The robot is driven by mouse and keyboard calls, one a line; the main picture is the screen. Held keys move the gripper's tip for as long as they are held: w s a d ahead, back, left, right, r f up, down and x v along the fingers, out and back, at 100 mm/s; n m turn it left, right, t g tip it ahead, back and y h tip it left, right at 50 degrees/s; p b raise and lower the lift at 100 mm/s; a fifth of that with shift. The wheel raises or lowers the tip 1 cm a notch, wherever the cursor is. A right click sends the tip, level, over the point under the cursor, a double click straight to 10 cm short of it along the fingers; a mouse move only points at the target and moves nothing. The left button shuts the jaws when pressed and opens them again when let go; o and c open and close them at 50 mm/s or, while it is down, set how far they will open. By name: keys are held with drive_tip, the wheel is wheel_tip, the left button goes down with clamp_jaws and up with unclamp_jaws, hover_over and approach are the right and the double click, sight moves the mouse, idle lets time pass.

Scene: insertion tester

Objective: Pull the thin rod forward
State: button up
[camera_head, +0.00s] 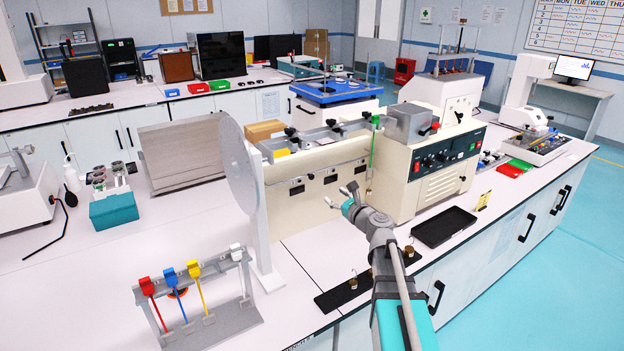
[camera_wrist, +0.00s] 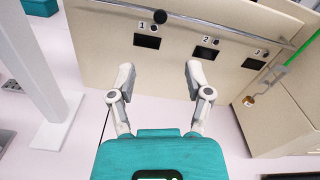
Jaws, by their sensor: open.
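The beige insertion tester (camera_head: 310,195) stands on the bench, with several numbered dark windows on its front. A thin grey metal rod (camera_wrist: 215,33) runs along the upper front of the tester in the wrist view, close to a black knob (camera_wrist: 160,16). A thin green rod (camera_head: 373,155) hangs at the tester's right end; it also shows in the wrist view (camera_wrist: 298,53), with a small brass piece (camera_wrist: 249,101) beside it. My gripper (camera_head: 341,196) is open and empty in front of the tester; in the wrist view its fingers (camera_wrist: 159,72) point at windows 1 and 2, apart from both rods.
A white post with a round disc (camera_head: 240,165) stands left of my gripper. A rack with coloured handles (camera_head: 205,310) is at the front left. A black tray (camera_head: 444,227) lies to the right, and a black strip with brass weights (camera_head: 342,296) lies near the bench edge.

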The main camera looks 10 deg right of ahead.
sight(312, 178)
drive_tip(key=shift+w, duration=0.1)
idle(0.3)
drive_tip(key=x, duration=1.3)
drive_tip(key=shift+w+a, duration=0.1)
drive_tip(key=shift+w, duration=0.2)
clamp_jaws()
